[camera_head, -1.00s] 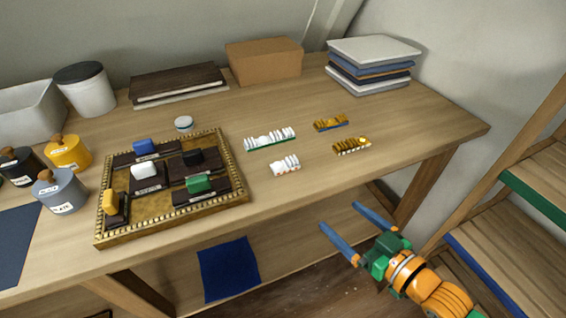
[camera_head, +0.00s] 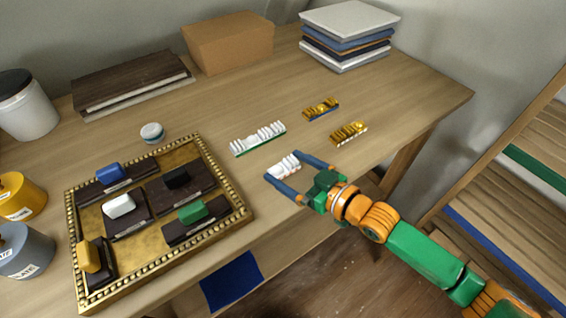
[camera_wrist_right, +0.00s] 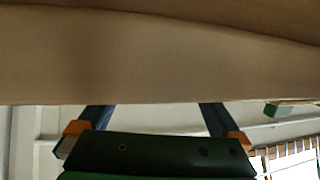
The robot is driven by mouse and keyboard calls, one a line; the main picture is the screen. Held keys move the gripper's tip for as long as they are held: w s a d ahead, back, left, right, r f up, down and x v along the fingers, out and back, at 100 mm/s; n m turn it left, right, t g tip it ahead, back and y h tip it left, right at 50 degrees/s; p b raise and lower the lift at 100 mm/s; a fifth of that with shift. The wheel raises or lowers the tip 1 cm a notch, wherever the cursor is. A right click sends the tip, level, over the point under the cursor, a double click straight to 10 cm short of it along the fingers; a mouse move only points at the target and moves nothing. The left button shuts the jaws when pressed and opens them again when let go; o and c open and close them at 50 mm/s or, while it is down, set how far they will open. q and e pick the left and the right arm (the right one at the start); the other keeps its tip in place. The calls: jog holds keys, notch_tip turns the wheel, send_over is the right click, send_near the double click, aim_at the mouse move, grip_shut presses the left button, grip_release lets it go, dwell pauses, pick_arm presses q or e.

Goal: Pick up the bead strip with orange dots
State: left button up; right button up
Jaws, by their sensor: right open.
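A short white bead strip (camera_head: 284,166) lies near the table's front edge; in the earlier head view it shows faint orange-red marks along its lower edge, but single dots are too small to make out. My right gripper (camera_head: 283,167) is open, with its blue fingers on either side of this strip in the head view. I cannot tell its height over the table. The wrist view shows the two fingers (camera_wrist_right: 155,110) apart, with no strip visible. My left gripper is not in view.
A longer white strip with a green edge (camera_head: 258,138) lies behind. Two gold strips, one blue-edged (camera_head: 321,109) and one white-edged (camera_head: 349,131), lie to the right. A gilt tray (camera_head: 240,214) with several dark blocks stands left. A cardboard box (camera_head: 228,42) and stacked books (camera_head: 349,20) stand behind.

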jog(key=shift+x, duration=1)
jog(key=shift+s+d, duration=0.1)
jog(key=c, duration=1)
